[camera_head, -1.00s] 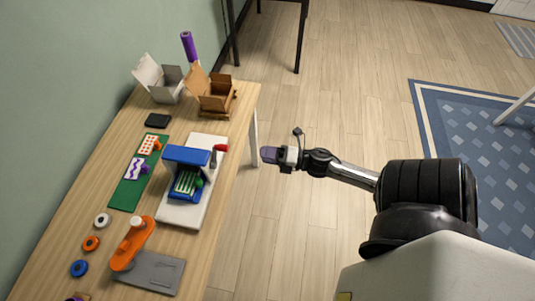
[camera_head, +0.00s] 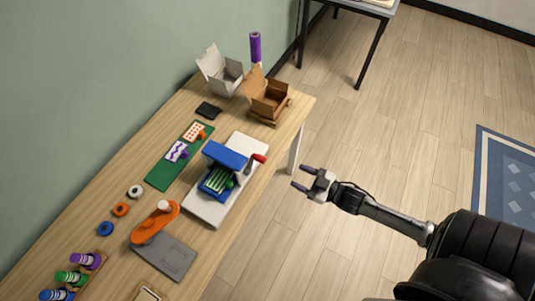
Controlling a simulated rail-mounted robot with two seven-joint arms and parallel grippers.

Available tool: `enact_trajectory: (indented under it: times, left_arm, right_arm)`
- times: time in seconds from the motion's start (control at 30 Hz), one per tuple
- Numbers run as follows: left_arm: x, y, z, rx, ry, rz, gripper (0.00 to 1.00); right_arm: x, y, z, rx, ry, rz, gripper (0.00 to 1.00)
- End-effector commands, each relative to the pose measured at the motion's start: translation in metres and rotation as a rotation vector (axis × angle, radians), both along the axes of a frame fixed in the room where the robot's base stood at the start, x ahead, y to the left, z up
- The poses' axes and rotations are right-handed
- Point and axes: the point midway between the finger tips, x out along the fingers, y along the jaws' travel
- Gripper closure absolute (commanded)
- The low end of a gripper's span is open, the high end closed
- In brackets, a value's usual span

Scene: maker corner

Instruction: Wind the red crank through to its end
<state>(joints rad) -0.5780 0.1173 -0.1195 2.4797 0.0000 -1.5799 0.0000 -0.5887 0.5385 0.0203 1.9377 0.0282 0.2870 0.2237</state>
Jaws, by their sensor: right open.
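The red crank (camera_head: 260,158) is the small red handle on the right side of a blue machine (camera_head: 225,155). The machine has green and white striped parts in its front and stands on a white base plate (camera_head: 243,147) on the table. My right gripper (camera_head: 298,178) is open and empty, off the table's right edge over the floor. It is to the right of the crank and a little lower in the picture, apart from it. My left gripper is not in view.
An open brown box (camera_head: 268,100) and a white box (camera_head: 222,75) stand at the back of the table (camera_head: 110,172). An orange device (camera_head: 155,221) on a grey plate (camera_head: 165,256) is nearer. Paint bottles (camera_head: 72,277) stand at lower left.

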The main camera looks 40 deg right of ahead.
Motion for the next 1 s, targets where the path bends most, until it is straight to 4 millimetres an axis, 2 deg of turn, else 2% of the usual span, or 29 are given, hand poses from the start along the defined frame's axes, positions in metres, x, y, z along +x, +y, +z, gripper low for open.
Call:
enact_trajectory:
  times: [0.17, 0.37, 1.0]
  left_arm:
    - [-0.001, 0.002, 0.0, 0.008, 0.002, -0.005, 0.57]
    - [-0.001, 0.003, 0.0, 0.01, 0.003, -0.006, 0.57]
    - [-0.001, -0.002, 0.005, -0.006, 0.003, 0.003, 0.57]
  right_arm:
    - [0.0, -0.001, -0.001, 0.166, 0.055, -0.003, 0.47]
    - [0.009, 0.002, 0.0, 0.22, 0.07, -0.003, 0.47]
    - [0.109, 0.032, 0.001, 0.217, 0.069, -0.002, 0.47]
